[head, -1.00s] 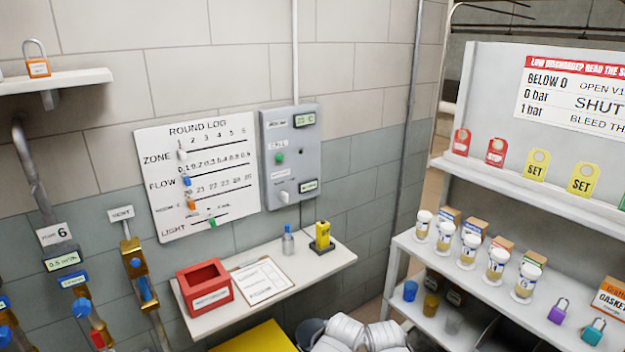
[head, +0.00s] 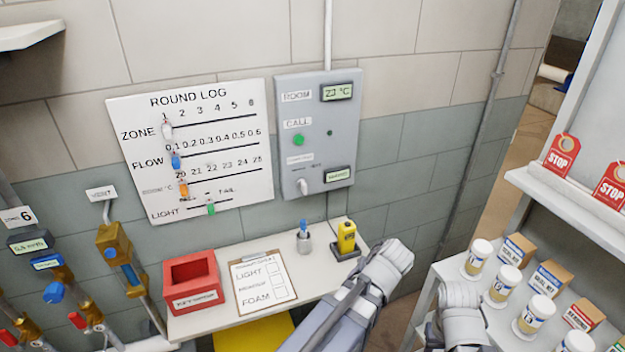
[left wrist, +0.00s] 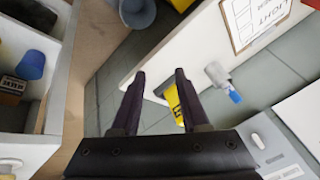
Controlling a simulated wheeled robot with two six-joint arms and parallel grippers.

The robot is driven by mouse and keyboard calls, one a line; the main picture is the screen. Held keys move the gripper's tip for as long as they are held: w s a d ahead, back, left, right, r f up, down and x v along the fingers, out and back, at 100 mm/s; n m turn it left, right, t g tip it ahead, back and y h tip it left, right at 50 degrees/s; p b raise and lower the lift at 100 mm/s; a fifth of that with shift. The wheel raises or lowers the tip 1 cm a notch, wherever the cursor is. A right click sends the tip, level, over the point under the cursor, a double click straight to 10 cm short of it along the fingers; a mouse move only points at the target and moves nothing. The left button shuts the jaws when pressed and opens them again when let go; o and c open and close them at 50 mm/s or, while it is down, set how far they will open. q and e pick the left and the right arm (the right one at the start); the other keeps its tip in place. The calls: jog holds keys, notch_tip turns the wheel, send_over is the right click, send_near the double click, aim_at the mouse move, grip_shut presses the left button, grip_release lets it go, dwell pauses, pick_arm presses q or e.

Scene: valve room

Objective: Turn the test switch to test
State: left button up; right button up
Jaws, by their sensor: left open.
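The grey wall panel (head: 318,110) carries a white switch knob (head: 303,187) at its lower left, beside a small green display (head: 338,174). The knob's labels are too small to read. In the left wrist view, part of the panel (left wrist: 302,112) shows at the lower right, with a small white knob (left wrist: 257,140) on it. My left gripper (left wrist: 160,76) is open and empty, with its fingers apart and away from the panel. In the head view my left forearm is in front of the shelf's right end, and its jaws are hidden. My right gripper does not show; only part of that arm does.
Below the panel, a white shelf (head: 222,336) holds a red box (head: 192,283), a clipboard (head: 263,283), a small bottle (head: 304,240) and a yellow device (head: 346,238). A rack with jars (head: 479,257) and boxes stands at right. The round log board (head: 195,150) hangs left of the panel.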

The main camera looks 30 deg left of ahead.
pick_arm(q)
jog(key=w+a+r+n+t+y+p, duration=0.1)
jog(key=w+a+r+n+y, duration=0.1)
jog(key=w+a+r, duration=0.3)
jog(key=w+a+r+n+t+y, duration=0.1)
jog(key=w+a+r+n+t, duration=0.1)
jog(key=a, duration=0.4)
jog(key=n+t+y, duration=0.2)
jog(key=n+y, duration=0.1)
jog(key=n, duration=0.1)
send_near(306, 186)
jog(key=x, duration=0.3)
jog(key=b+x, duration=0.1)
jog(key=x, duration=0.5)
jog(key=shift+f+b, duration=0.15)
jog(key=shift+b, duration=0.2)
jog(key=shift+w+a+f, duration=0.15)
jog(key=shift+w+a, duration=0.1)
jog(key=shift+a, duration=0.2)
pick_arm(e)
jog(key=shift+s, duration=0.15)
pick_arm(q)
jog(key=shift+c, duration=0.3)
grip_shut()
